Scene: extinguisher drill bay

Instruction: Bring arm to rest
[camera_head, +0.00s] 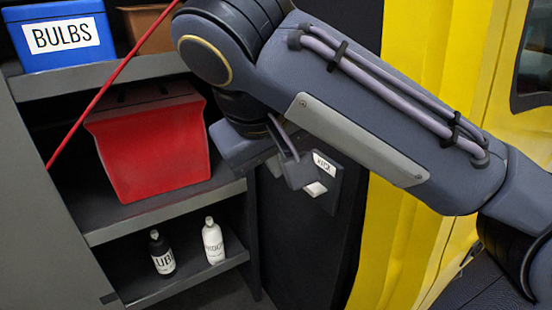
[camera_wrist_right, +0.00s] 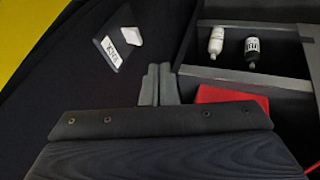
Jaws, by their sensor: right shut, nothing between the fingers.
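My right arm reaches in from the right across the head view and bends down in front of the shelf unit. My right gripper (camera_head: 299,174) is partly hidden by my own arm there. In the right wrist view its two grey fingers (camera_wrist_right: 158,84) are together, with nothing between them. A dark plate with a white label and a pale switch-like block (camera_head: 326,180) is close to the fingers in the head view. In the right wrist view this plate (camera_wrist_right: 112,55) is up and left of the fingertips, apart from them. My left gripper is not in view.
The shelf unit (camera_head: 160,212) holds a red bin (camera_head: 150,145), a blue BULBS bin (camera_head: 62,38), a brown bin (camera_head: 146,20), a black bottle (camera_head: 161,252) and a white bottle (camera_head: 212,241). A thin red rod (camera_head: 100,94) crosses in front. A yellow surface (camera_head: 385,235) stands right.

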